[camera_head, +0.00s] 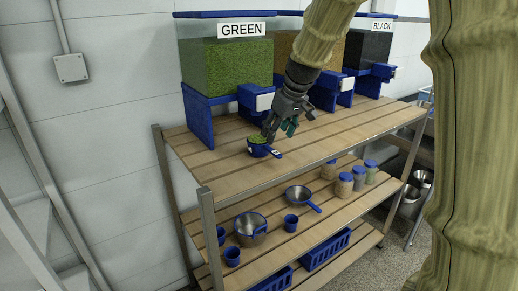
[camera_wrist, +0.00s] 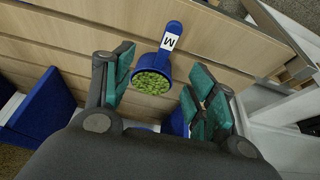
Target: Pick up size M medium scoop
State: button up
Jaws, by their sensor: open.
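The size M medium scoop (camera_head: 258,150) is a blue cup with a short handle, filled with green granules. It sits on the top wooden shelf in front of the GREEN dispenser. In the wrist view the scoop (camera_wrist: 152,80) shows a white label with an M on its handle, which points away from the gripper. My gripper (camera_head: 280,128) is above and just beside the scoop. In the wrist view my gripper (camera_wrist: 160,88) is open, with its teal-padded fingers apart on either side of the scoop's cup. I cannot tell whether a finger touches the cup.
The GREEN dispenser (camera_head: 226,65) stands behind the scoop, with the BLACK dispenser (camera_head: 368,50) farther right. The lower shelf holds a metal strainer (camera_head: 298,193), blue cups (camera_head: 291,222), a bowl (camera_head: 250,226) and lidded jars (camera_head: 344,184). The shelf front right of the scoop is clear.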

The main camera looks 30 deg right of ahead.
aim_at(271, 148)
jog(key=x, duration=0.3)
jog(key=shift+w+f, duration=0.25)
jog(key=shift+w, duration=0.05)
jog(key=shift+f+p, duration=0.3)
jog(key=shift+p, duration=0.15)
jog(key=shift+p+x, duration=0.95)
jog(key=shift+x, duration=1.6)
jog(key=shift+r, duration=0.1)
jog(key=shift+c, duration=0.5)
grip_shut()
